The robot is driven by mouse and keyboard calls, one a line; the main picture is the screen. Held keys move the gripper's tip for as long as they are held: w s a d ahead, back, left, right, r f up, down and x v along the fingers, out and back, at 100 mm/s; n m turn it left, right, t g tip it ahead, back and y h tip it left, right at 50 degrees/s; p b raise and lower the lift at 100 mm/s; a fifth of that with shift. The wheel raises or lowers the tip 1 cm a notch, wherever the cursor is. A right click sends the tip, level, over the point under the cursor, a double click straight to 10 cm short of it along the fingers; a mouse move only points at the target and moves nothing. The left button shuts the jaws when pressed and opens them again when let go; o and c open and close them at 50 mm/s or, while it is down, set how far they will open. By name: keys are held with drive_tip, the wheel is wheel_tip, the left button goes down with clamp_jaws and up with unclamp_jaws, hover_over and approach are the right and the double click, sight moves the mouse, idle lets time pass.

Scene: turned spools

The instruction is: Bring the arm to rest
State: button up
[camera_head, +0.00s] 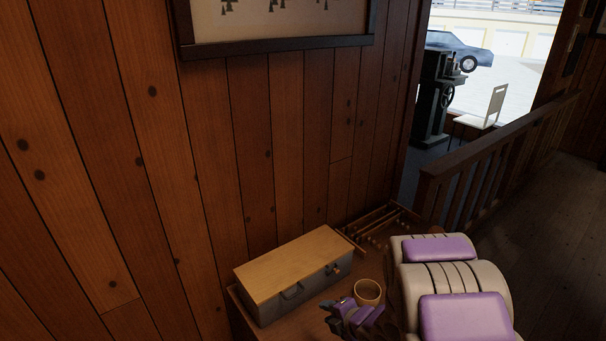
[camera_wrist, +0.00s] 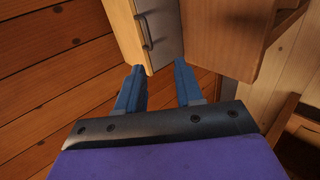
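My gripper (camera_wrist: 156,80) shows in the wrist view with its two blue fingers well apart and nothing held between them. Wooden planks show through the gap, and the lower corner of a grey box with a light wooden lid (camera_wrist: 128,30) appears beyond the fingertips. In the head view my gripper (camera_head: 336,314) is low in the picture, over the table by the box (camera_head: 292,271) and a small tan cup (camera_head: 367,292). My arm, with purple pads, covers part of the table to the right. Whether the fingers touch anything cannot be told.
The wooden table (camera_head: 317,319) stands against a plank wall. A rack with thin rods (camera_head: 382,225) lies behind the cup. A wooden railing (camera_head: 500,148) runs at the right, with open floor (camera_head: 560,230) beside it. A framed picture hangs above.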

drive_tip(key=s+d+r+m+g+h, duration=0.4)
drive_tip(key=s+d+r+m+h, duration=0.3)
drive_tip(key=s+d+r+m, duration=0.4)
drive_tip(key=s+a+r+m+g, duration=0.2)
drive_tip(key=s+m, duration=0.2)
drive_tip(key=s, duration=0.4)
drive_tip(key=s+a+r+m+g+y, duration=0.1)
drive_tip(key=s+a+r+m+g, duration=0.1)
drive_tip(key=s+m, duration=0.3)
drive_tip(key=s+a+r+m+g, duration=0.2)
drive_tip(key=s+r+m, duration=0.2)
drive_tip(key=s, duration=0.8)
drive_tip(key=shift+a+m+g, duration=0.3)
